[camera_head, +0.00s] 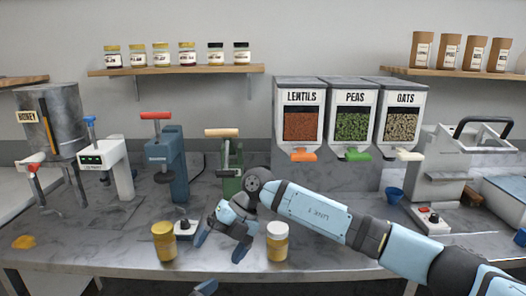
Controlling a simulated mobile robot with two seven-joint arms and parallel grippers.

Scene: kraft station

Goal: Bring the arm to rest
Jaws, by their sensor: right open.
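My right arm (320,212) reaches in from the right across the front of the counter. Its gripper (221,246) is open and empty, with its fingers pointing down, just above or at the counter between two jars. A jar with yellow contents (164,246) stands upright left of the gripper.
The counter (110,262) holds a honey dispenser (58,115), several presses behind the gripper, and lentil, pea and oat dispensers (352,85) at the back. A small blue cup (394,195) and a switch box (430,220) are behind the arm. The front left counter is mostly clear.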

